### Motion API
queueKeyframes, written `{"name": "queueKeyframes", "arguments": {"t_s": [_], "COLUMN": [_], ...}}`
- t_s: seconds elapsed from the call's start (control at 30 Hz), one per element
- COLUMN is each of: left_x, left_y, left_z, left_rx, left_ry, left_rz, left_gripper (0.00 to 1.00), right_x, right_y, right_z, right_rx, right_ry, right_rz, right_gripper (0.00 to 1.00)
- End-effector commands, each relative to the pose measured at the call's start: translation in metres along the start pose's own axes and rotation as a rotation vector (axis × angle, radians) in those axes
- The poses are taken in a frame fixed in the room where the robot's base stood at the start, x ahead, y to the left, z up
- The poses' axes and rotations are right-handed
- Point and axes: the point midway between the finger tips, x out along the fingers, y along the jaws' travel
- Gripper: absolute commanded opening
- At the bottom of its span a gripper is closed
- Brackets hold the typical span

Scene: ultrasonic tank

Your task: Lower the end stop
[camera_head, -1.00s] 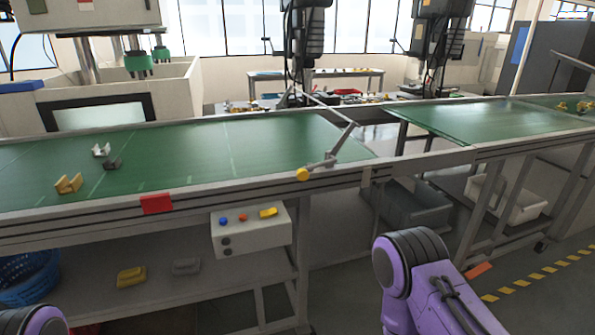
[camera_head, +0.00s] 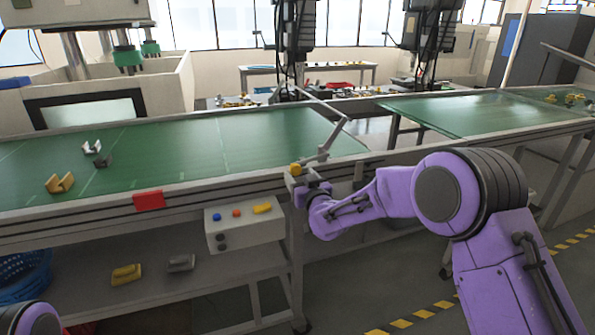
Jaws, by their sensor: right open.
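The end stop (camera_head: 333,137) is a thin grey metal bar at the right end of the near green conveyor. It is raised, slanting above the belt, and its pivot is at the front rail. A yellow knob (camera_head: 295,169) sits at its front end. My right gripper (camera_head: 298,190) is just below the knob at the rail; it is small and partly hidden by my purple wrist. It is open, and I cannot tell whether it touches the knob or its mount. My left gripper is out of view; only a purple arm part shows at the lower left.
The near conveyor (camera_head: 230,150) carries a few small brackets at the left. A red block (camera_head: 149,200) is on its front rail. A control box (camera_head: 245,222) with buttons hangs below the rail, close left of my right wrist. A second conveyor (camera_head: 480,113) is to the right.

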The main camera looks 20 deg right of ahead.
Motion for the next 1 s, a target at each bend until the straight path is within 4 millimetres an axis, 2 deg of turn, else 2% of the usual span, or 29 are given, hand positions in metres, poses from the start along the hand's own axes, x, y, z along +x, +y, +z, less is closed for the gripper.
{"name": "queueKeyframes", "arguments": {"t_s": [0.1,0.2,0.5,0.57,0.7,1.0], "left_x": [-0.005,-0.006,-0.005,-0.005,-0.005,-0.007], "left_y": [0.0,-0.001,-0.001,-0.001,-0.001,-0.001], "left_z": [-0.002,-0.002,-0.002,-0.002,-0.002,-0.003], "left_rx": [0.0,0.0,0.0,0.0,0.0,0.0], "left_ry": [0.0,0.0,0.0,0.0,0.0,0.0], "left_rz": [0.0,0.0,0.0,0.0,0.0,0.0], "left_gripper": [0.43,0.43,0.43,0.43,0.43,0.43], "right_x": [0.019,0.027,0.031,0.03,0.03,0.03], "right_y": [0.0,0.001,0.0,0.0,0.0,0.0], "right_z": [0.0,0.0,0.001,0.001,0.001,-0.002], "right_rx": [0.003,0.002,0.002,0.002,0.002,0.024], "right_ry": [0.0,-0.001,-0.001,-0.001,-0.001,-0.001], "right_rz": [0.001,0.001,0.001,0.001,0.001,0.001], "right_gripper": [0.62,0.62,0.62,0.46,0.01,0.0]}}
